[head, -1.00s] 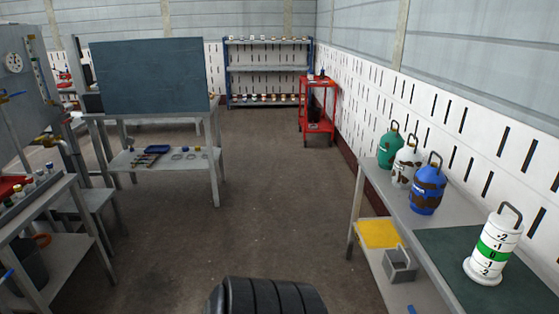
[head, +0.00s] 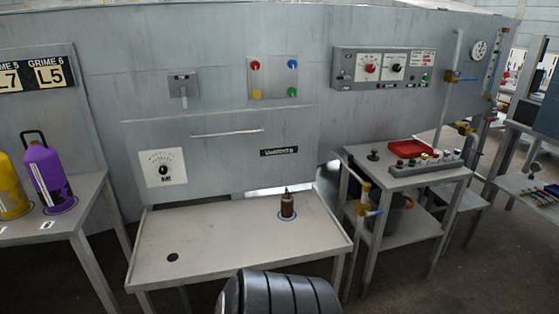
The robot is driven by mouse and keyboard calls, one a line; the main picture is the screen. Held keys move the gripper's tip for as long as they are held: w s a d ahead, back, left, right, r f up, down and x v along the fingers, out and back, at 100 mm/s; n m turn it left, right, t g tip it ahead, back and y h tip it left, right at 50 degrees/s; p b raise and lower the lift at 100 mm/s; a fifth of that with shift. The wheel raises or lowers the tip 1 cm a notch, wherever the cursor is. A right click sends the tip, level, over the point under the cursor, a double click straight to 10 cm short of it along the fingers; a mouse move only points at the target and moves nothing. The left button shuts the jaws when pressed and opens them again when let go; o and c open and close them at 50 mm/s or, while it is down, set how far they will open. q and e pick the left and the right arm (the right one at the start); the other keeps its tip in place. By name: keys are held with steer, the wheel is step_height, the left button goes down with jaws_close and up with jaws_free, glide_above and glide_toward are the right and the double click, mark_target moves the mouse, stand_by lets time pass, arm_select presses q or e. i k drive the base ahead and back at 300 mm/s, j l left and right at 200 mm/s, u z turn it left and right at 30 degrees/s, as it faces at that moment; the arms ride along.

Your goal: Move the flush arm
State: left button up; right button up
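No part is labelled as the flush arm, and I cannot tell which one it is. Candidates are a small grey lever (head: 183,91) on a plate on the grey machine wall, pointing down, and a valve with a blue handle (head: 452,77) on a vertical pipe at the right. Another small valve with a blue handle (head: 373,212) sits at the left edge of the side bench. Neither of my grippers is in view.
A grey table (head: 230,236) before the wall holds a brown pin-topped piece (head: 287,206). A side bench (head: 410,180) holds a red tray (head: 407,149) and small bottles. A purple cylinder (head: 48,178) and a yellow one (head: 12,190) stand left. Floor shows at lower right.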

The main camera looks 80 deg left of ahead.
mark_target(366, 186)
steer(key=u, duration=2.25)
steer(key=i+l+u, duration=0.3)
steer(key=i+l, duration=0.2)
steer(key=i+l+u, duration=0.3)
steer(key=i+l, duration=0.3)
